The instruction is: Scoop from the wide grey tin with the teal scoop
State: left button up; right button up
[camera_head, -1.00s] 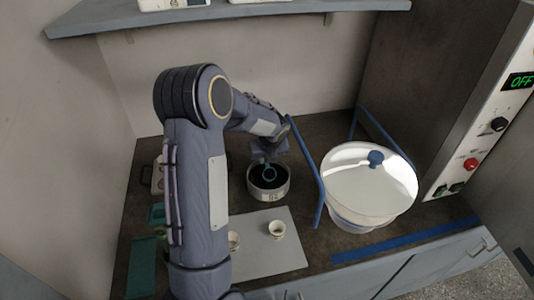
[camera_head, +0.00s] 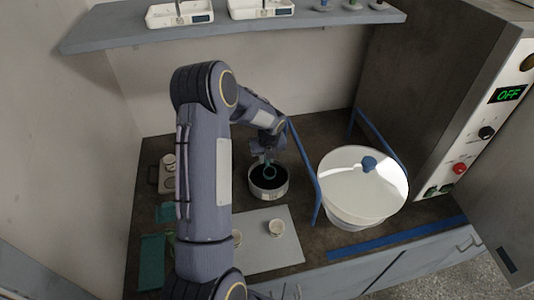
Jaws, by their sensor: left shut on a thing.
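The wide grey tin (camera_head: 268,193) stands on the dark counter behind a grey mat, with dark material inside. My left gripper (camera_head: 266,157) is above the tin, shut on the teal scoop (camera_head: 269,171). The scoop's ring-like teal part shows at the tin's opening. I cannot tell how deep the scoop reaches or whether it carries anything. My right gripper is not in view.
Small cups (camera_head: 277,228) stand on the grey mat (camera_head: 262,250). A white lidded sieve bowl (camera_head: 362,187) stands right of the tin, between blue bars (camera_head: 304,165). A control panel (camera_head: 486,130) reading OFF is at right. Teal items (camera_head: 152,262) lie at left.

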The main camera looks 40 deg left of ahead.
pick_arm(q)
jog(key=shift+w+a+r+g+h+p, duration=0.15)
jog(key=shift+r+g+h+p, duration=0.2)
jog(key=shift+p, duration=1)
jog(key=shift+w+a+f+g+h, duration=0.1)
jog(key=shift+a+g+h, duration=0.15)
jog(key=shift+h, duration=0.2)
jog(key=shift+w+a+g+h, duration=0.15)
jog(key=shift+g+h, duration=0.25)
jog(key=shift+h, duration=0.1)
jog(key=shift+r, duration=0.2)
jog(key=shift+f, duration=0.1)
